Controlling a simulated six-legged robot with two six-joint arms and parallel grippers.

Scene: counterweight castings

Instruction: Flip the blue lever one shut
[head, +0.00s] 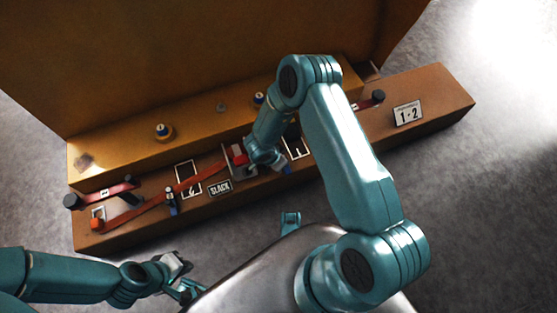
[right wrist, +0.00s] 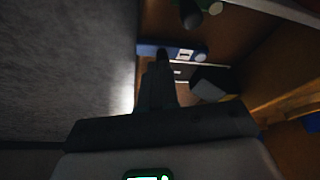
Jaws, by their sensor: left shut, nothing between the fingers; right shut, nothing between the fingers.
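A blue bar (right wrist: 172,52), which looks like the blue lever, lies across the right wrist view just beyond my right fingertips (right wrist: 161,62). It has a pale plate and a round end at its right. In the head view a small blue part (head: 286,169) shows beside my right gripper (head: 277,164), low over the brown ledge; most of the lever is hidden by my arm there. The right gripper is shut and empty; I cannot tell if it touches the bar. My left gripper (head: 186,279) is shut and empty, in front of the ledge at lower left.
The brown ledge (head: 440,98) carries a long red strap (head: 140,210), a dark-ended red lever (head: 103,193), a "SLACK" label (head: 219,188) and a "1-2" sign (head: 407,113). Blue-topped knobs (head: 162,131) stand on the upper step. Grey floor (head: 470,190) lies clear at right.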

